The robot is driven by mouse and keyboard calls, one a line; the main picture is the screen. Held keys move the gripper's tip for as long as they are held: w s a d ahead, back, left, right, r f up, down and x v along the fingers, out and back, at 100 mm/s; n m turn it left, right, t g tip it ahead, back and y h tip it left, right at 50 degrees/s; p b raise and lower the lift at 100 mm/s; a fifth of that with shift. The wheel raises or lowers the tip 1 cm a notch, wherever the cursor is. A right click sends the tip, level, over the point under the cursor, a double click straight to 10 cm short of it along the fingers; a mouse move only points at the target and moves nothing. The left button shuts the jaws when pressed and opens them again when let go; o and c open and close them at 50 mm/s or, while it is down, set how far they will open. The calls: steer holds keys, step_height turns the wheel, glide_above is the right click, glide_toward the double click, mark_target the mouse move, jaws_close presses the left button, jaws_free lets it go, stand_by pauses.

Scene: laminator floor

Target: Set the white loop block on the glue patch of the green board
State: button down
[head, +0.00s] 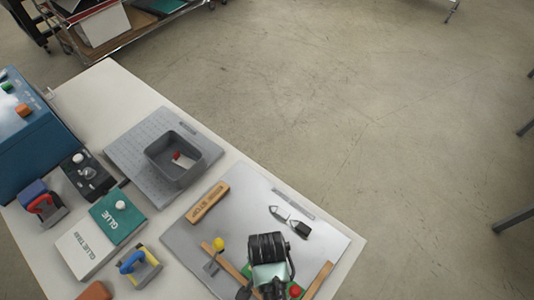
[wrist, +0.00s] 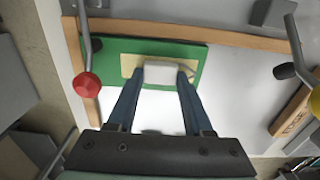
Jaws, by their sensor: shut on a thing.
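In the wrist view my gripper (wrist: 161,76) is shut on the white loop block (wrist: 159,69), held between its two blue fingers. The block is over the pale cream glue patch (wrist: 129,65) of the green board (wrist: 192,51) and hides part of it. I cannot tell whether the block touches the patch or is just above it. The green board lies flat along a wooden strip (wrist: 215,35). In the head view my arm hides the block and most of the board.
A red-knobbed clamp (wrist: 88,84) stands at the board's left, and a yellow-knobbed clamp (wrist: 314,101) at the right. Two wooden strips edge the grey plate (head: 243,196). A grey bin (head: 157,166), a teal glue box (head: 108,211) and a yellow-and-blue tool (head: 138,264) are farther left.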

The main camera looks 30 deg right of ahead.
steer(key=shift+f, duration=0.1)
steer(key=shift+c, duration=1.5)
jaws_free()
step_height(320, 180, up, 12)
